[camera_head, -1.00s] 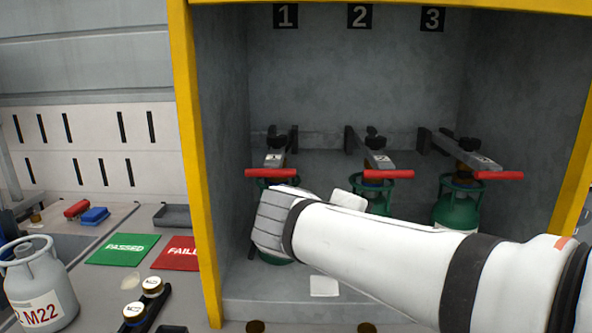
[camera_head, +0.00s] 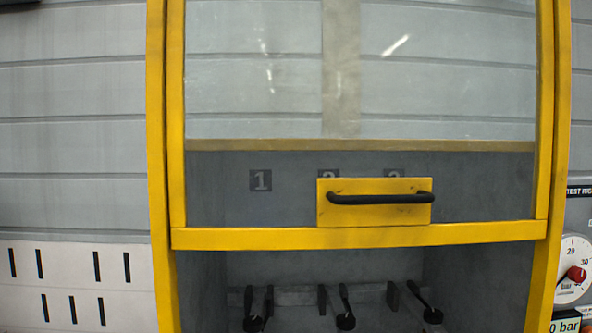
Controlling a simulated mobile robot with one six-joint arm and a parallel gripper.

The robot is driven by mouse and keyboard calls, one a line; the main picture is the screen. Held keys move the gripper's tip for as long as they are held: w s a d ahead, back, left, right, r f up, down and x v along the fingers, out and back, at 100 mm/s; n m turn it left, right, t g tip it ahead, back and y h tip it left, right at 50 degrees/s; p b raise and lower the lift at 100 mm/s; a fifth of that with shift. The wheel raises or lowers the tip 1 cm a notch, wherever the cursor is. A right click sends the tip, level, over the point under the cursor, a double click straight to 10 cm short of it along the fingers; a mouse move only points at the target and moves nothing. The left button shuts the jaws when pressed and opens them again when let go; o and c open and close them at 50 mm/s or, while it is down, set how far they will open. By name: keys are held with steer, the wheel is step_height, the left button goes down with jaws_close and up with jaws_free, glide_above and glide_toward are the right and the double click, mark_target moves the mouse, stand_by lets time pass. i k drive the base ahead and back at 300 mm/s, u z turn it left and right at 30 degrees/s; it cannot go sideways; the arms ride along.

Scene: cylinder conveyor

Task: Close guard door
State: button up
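The guard door (camera_head: 300,238) is a yellow-framed clear panel that slides in a yellow frame. A black bar handle (camera_head: 380,198) is fixed on a yellow plate (camera_head: 330,213) at the door's lower edge. Number signs 1 (camera_head: 261,180), 2 and 3 show behind the clear panel, with 2 and 3 partly hidden by the plate. My gripper is not in view.
Below the door, several black clamp levers (camera_head: 344,308) show inside the grey booth. A pressure gauge (camera_head: 573,268) with a red knob is at the right. A slotted white panel (camera_head: 75,285) is at the left.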

mark_target(353, 213)
steer(key=k, duration=1.15)
steer(key=i, duration=0.75)
steer(key=u, duration=0.5)
